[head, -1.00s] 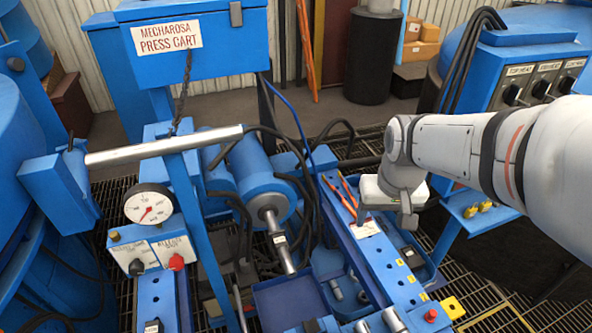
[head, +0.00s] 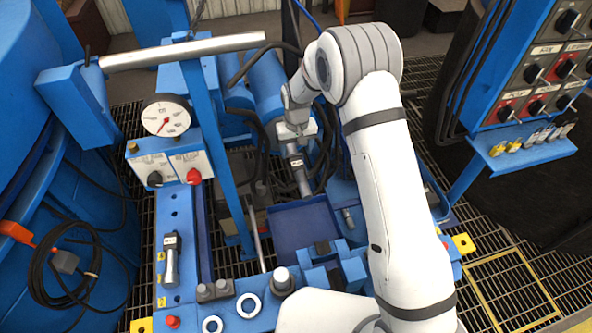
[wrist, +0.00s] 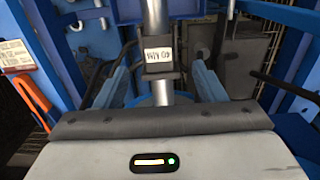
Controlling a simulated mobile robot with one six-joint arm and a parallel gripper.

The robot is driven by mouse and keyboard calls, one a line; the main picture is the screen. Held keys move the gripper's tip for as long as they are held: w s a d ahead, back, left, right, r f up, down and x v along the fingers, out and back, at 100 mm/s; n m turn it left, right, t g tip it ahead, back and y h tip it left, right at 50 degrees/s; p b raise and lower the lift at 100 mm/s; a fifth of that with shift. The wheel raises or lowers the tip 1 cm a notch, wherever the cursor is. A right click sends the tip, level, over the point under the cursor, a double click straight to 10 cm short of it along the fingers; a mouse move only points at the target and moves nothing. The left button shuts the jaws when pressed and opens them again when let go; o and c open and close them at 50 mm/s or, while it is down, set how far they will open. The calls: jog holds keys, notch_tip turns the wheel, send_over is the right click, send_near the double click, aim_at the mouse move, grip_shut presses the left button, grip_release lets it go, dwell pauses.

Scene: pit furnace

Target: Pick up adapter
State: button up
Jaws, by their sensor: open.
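Another small labelled cylindrical part (head: 171,262) lies on the left blue rail.
A blue tray (head: 303,228) lies below the rod. Black hoses (head: 262,150) curve close to the cylinder. A gauge (head: 166,116) and valve box stand left, under a silver bar (head: 185,50). A switch panel (head: 535,75) stands at right.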

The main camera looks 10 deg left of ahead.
aim_at(297, 165)
jog(key=f, duration=0.7)
jog(key=shift+s+d+f, duration=0.2)
jog(key=shift+s+f, duration=0.1)
jog(key=shift+c, duration=0.5)
jog(key=shift+r, duration=0.1)
grip_shut()
